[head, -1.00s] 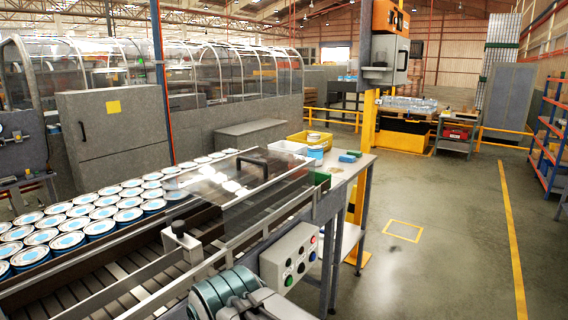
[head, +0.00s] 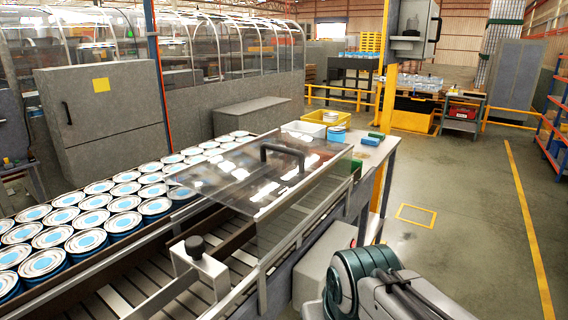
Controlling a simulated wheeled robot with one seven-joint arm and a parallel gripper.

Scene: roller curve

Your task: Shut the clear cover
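The clear cover (head: 235,188) is a see-through panel over the roller conveyor (head: 150,275), with pale glare patches. Its black bar handle (head: 283,152) stands near its far edge. The panel looks slightly tilted; whether it is fully down I cannot tell. A clear side pane hangs along its right side. A black knob (head: 195,245) sits on a metal bracket in front of the cover. My arm's teal joint and grey link show at the lower right, right of the conveyor. My gripper is out of view.
Rows of blue-and-white cans (head: 85,220) fill the left side beside the rollers. Behind the cover, a table (head: 372,158) holds a white bin (head: 304,129) and a yellow bin (head: 320,116). Open floor (head: 450,250) lies to the right.

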